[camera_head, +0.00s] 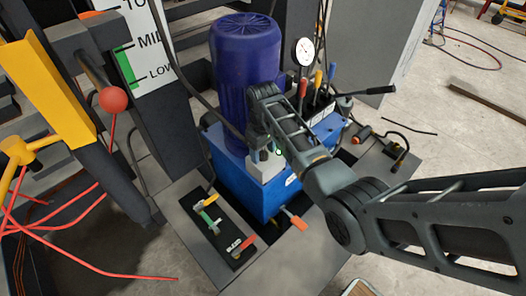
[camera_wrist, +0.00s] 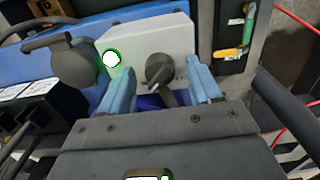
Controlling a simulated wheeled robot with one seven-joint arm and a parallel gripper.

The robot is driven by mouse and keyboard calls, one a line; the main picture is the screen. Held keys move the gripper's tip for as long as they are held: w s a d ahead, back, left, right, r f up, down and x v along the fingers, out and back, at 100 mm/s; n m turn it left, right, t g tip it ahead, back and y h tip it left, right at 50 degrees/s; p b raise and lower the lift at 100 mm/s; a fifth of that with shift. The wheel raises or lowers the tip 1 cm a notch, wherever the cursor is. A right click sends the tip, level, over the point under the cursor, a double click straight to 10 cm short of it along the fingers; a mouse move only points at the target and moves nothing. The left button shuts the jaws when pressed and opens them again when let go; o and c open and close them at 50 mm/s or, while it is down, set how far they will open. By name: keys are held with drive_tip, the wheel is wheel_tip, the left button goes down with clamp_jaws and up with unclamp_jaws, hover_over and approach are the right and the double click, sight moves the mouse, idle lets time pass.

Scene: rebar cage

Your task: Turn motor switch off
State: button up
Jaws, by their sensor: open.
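The motor switch (camera_wrist: 159,70) is a dark rotary knob on a pale grey-white box (camera_wrist: 140,38) in the wrist view. My gripper (camera_wrist: 161,92) is open, with one light-blue finger on each side of the knob and gaps between. Its pointer slants down and to the right. A lit lamp (camera_wrist: 111,58) with a green rim sits left of the knob. In the head view the box (camera_head: 266,168) is on the front of the blue power unit (camera_head: 242,178); my gripper (camera_head: 262,138) is over it and hides the knob.
A dark blue motor (camera_head: 245,65) stands upright close behind my gripper. A pressure gauge (camera_head: 304,50) and several coloured levers stand to its right. A black valve panel (camera_head: 220,232) with green and red handles lies front left. An orange-handled lever (camera_head: 297,220) juts out in front.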

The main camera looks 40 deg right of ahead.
drive_tip(key=c, duration=1)
drive_tip(key=shift+c, duration=0.2)
drive_tip(key=n+p, duration=0.2)
drive_tip(key=n, duration=0.1)
drive_tip(key=shift+r, duration=0.1)
drive_tip(key=n+p, duration=0.2)
drive_tip(key=n, duration=0.3)
drive_tip(key=shift+n+p, duration=0.3)
drive_tip(key=shift+p, duration=0.1)
drive_tip(key=n+p, duration=0.1)
drive_tip(key=n, duration=0.3)
drive_tip(key=shift+n+p, duration=0.6)
drive_tip(key=shift+n, duration=2.1)
